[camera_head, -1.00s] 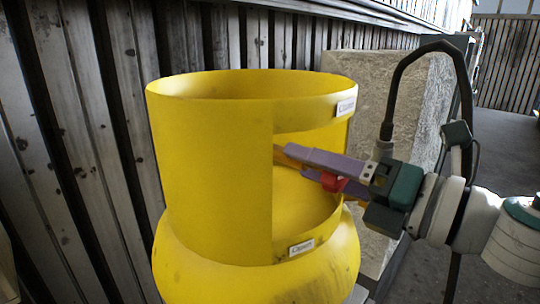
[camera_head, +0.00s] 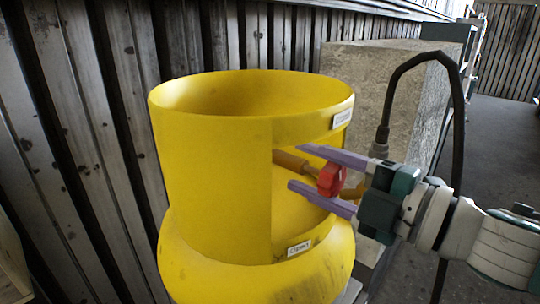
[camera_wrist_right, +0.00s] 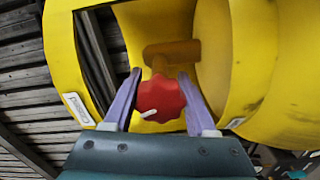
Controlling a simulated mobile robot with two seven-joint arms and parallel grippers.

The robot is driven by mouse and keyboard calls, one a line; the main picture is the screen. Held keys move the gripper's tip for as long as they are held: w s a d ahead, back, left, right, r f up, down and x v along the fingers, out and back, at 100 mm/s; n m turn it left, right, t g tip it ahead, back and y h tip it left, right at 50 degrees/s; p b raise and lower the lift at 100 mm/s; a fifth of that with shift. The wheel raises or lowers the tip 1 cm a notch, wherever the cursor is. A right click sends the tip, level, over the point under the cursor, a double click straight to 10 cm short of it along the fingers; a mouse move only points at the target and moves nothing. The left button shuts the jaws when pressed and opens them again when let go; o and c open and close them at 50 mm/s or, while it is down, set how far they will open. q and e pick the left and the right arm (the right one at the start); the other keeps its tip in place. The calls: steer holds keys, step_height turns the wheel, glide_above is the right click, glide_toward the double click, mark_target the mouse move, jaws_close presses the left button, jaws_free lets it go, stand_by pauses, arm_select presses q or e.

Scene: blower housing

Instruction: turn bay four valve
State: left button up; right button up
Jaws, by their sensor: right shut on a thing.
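The red valve knob (camera_head: 331,180) sits in the side opening of a yellow housing (camera_head: 210,170). A brass-coloured valve body (camera_head: 291,161) shows behind it. My right gripper (camera_head: 299,168) reaches in from the right, its two purple fingers above and below the knob. In the right wrist view, the fingers (camera_wrist_right: 160,74) are on both sides of the red knob (camera_wrist_right: 160,98) and grip it. A white mark on the knob points to the lower left there. My left gripper is not in view.
A ribbed metal wall (camera_head: 110,130) stands behind and to the left. A stone-like block (camera_head: 400,85) is behind the right gripper. Grey floor (camera_head: 500,140) lies open at the far right.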

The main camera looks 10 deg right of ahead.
mark_target(339, 184)
steer(key=shift+m+p, duration=0.45)
steer(key=shift+m, duration=1.55)
steer(key=o, duration=1.4)
steer(key=b+v, duration=0.2)
steer(key=v, duration=0.6)
steer(key=shift+s+d+f, duration=0.15)
steer(key=shift+s+d, duration=0.05)
steer(key=shift+s, duration=0.1)
steer(key=shift+s+d, duration=0.4)
steer(key=shift+s, duration=0.1)
